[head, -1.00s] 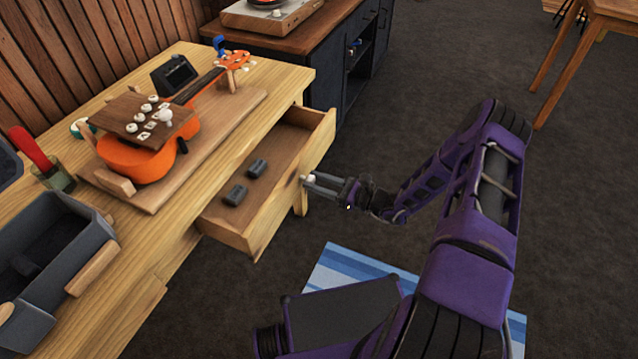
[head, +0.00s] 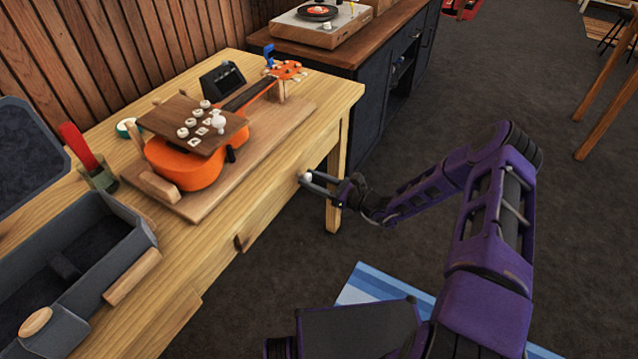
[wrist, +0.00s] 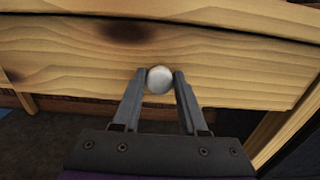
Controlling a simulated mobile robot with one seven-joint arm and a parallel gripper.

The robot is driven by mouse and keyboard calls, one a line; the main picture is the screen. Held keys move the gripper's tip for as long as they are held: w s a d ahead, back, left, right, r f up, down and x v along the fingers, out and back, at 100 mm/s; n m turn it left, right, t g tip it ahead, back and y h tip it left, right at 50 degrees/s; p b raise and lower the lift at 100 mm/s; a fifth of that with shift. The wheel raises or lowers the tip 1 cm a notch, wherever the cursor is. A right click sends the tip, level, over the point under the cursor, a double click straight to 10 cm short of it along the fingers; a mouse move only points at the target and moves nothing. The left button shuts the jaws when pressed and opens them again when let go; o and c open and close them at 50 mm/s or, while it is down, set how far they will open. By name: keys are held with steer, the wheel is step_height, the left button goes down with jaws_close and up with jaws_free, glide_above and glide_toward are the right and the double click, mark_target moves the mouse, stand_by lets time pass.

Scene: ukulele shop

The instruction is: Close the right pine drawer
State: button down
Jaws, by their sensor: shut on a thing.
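The right pine drawer (head: 275,212) is in the front of the pine workbench, and in the head view its front lies about flush with the bench, its inside hidden. The drawer front (wrist: 220,65) fills much of the wrist view. Its round pale knob (wrist: 160,79) sits between my fingers. My gripper (head: 308,179) is at the drawer front and shut on this knob. In the wrist view my gripper (wrist: 160,83) has one finger on each side of the knob.
An orange ukulele (head: 190,168) lies on a wooden board on the bench (head: 215,258). An open grey case (head: 75,265) is at the left. A dark cabinet (head: 375,95) with a turntable stands behind. The floor at the right is clear around a blue striped mat (head: 385,283).

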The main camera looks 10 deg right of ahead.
steer(key=shift+w+a, duration=0.1)
steer(key=shift+a, duration=0.05)
steer(key=shift+c, duration=2.4)
jaws_free()
steer(key=shift+a, duration=0.1)
steer(key=p+v, duration=0.1)
steer(key=v, duration=1.6)
steer(key=shift+d, duration=0.2)
steer(key=shift+r, duration=0.15)
